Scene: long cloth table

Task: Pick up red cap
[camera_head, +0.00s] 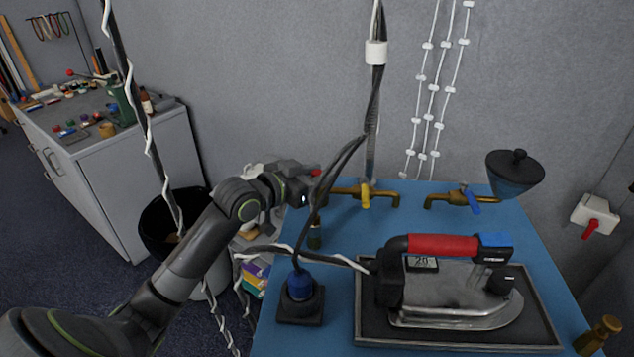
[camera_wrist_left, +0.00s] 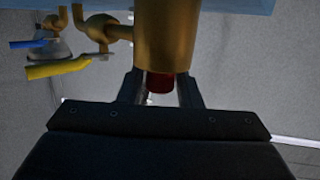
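A small red cap (camera_head: 315,172) shows just above my left gripper (camera_head: 309,188) in the head view, near the back left of the blue table. In the left wrist view, the dark red cap (camera_wrist_left: 158,82) sits at the end of a brass cylinder (camera_wrist_left: 163,35). The two fingers of my left gripper (camera_wrist_left: 160,92) stand on either side of it, with a gap visible at the right finger. My left gripper looks open around the cap. Part of the cap is hidden behind the gripper body. My right gripper is in neither view.
A brass tap with a yellow handle (camera_head: 366,195) is close right of my left gripper. A tap with a blue handle (camera_head: 472,200) stands farther right. Cables hang nearby.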

